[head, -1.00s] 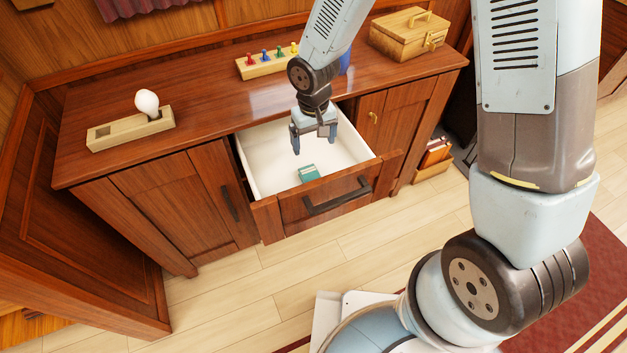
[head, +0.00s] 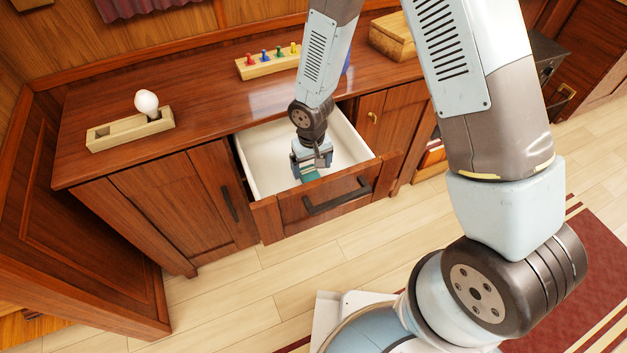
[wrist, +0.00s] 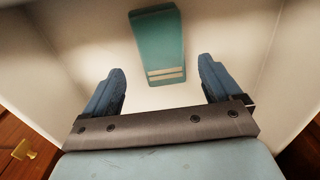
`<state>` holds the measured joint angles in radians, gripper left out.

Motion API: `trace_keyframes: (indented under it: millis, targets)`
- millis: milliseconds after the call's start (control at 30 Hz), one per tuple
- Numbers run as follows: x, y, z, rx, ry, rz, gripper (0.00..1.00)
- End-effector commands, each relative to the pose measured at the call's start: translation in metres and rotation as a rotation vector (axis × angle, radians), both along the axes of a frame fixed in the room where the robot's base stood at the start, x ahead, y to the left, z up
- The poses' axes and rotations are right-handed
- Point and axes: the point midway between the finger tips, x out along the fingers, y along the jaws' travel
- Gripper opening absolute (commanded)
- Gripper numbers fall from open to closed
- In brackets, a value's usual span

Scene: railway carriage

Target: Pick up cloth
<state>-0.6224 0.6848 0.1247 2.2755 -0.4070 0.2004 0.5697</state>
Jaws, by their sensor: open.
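The cloth (wrist: 158,40) is a folded teal piece with pale stripes at one end. It lies on the white floor of the open drawer (head: 262,178). In the head view the cloth (head: 309,174) is partly hidden by my gripper (head: 311,166), which is down inside the drawer. In the wrist view my gripper (wrist: 162,88) is open, its two blue fingers apart with nothing between them. The cloth lies just beyond the fingertips, roughly centred on the gap. Whether the fingers touch the drawer floor, I cannot tell.
The drawer walls (wrist: 262,85) stand close around my gripper, with the drawer front (head: 325,196) on the near side. On the cabinet top are a bulb in a wooden holder (head: 130,134), a peg block (head: 270,64) and a wooden box (head: 392,38).

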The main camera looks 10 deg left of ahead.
Motion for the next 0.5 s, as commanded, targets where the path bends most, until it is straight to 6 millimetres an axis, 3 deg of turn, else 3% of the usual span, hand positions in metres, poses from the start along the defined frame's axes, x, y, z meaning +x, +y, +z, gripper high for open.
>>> trace_keyframes:
  millis: [300, 500]
  targets:
    - [-0.002, 0.001, -0.038, -0.001, 0.0, 0.002, 0.92]
    - [-0.002, 0.001, -0.045, 0.0, -0.001, 0.001, 0.92]
